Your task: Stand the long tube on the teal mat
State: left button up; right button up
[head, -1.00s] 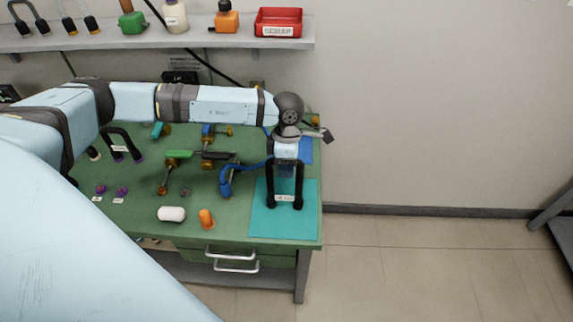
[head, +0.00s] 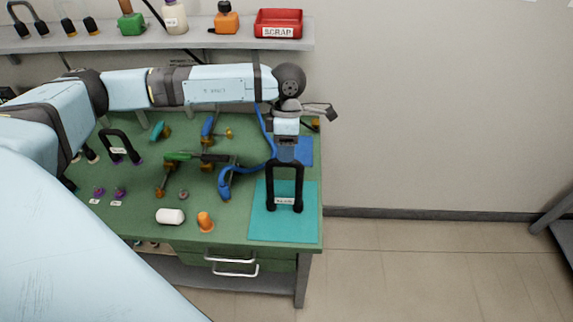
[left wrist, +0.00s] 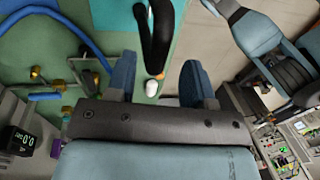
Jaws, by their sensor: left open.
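The long tube (head: 299,184) is a black inverted U with a small white label. It stands upright with both lower ends on the teal mat (head: 262,228) at the right end of the green bench. My left gripper (head: 286,148) is above the tube's bend. In the left wrist view my left gripper (left wrist: 160,78) has its two blue fingers apart with nothing between them. The black tube (left wrist: 158,45) lies beyond the fingertips there, apart from them, with the teal mat (left wrist: 112,14) behind it. My right gripper is not in view.
A blue hose (head: 240,169) curves just left of the teal mat. A white cylinder (head: 170,216) and an orange piece (head: 205,222) lie near the front edge. Another black U tube (head: 116,136) stands at the left. A red scrap bin (head: 279,16) is on the shelf.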

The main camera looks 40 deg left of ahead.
pick_arm(q)
notch_tip(320, 180, up, 5)
jog(key=s+d+n+t+h, duration=0.1)
jog(key=s+d+n+h, duration=0.1)
jog(key=d+n+h, duration=0.35)
jog(key=s+d+f+n+t+h, duration=0.1)
jog(key=s+d+n+h, duration=0.15)
jog(key=d+h, duration=0.65)
jog(key=s+d+n+t+h, duration=0.1)
jog(key=s+d+n+h, duration=0.2)
jog(key=d, duration=0.7)
jog(key=w+a+f+n+t+y, duration=0.1)
jog(key=a+f+n+t+y, duration=0.3)
jog(key=n+t, duration=0.6)
jog(key=a+f+n+t+y, duration=0.2)
jog(key=f+n+t+y, duration=0.4)
jog(key=n, duration=0.7)
jog(key=s+a+f+n+g+y, duration=0.2)
jog(key=s+f+n, duration=0.3)
jog(key=f, duration=0.3)
jog(key=s+a+f+n+g+y, duration=0.3)
jog(key=s+a+f+n+g, duration=0.1)
jog(key=s+f, duration=0.3)
jog(key=shift+s+a+f+n+b, duration=0.15)
jog(key=shift+s+f+n+b, duration=0.25)
jog(key=shift+f+n, duration=0.5)
